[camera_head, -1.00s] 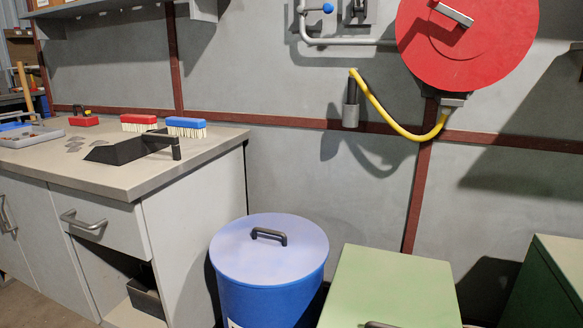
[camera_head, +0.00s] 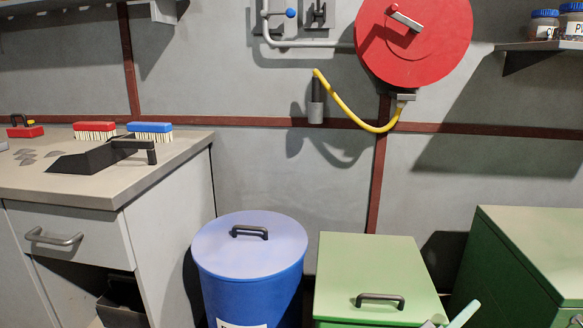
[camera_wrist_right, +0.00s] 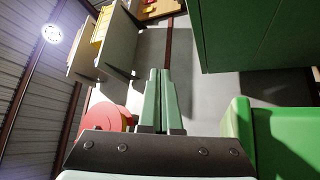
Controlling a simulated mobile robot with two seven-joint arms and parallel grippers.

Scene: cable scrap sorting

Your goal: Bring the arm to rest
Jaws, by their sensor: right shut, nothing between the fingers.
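My right gripper (camera_wrist_right: 160,80) shows in the right wrist view with its two pale green fingers together and nothing between them. In the head view a pale green part of the right gripper (camera_head: 463,315) rises from the bottom edge, in front of the green bin (camera_head: 375,262) and at its right side. Most of the right arm is out of the picture. My left gripper is not in view.
A blue lidded drum (camera_head: 250,290) stands left of the green bin. A green cabinet (camera_head: 530,260) stands to the right. The workbench (camera_head: 60,195) holds two brushes, a red-based tool and a black scoop. A red hose reel (camera_head: 440,50) hangs on the wall.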

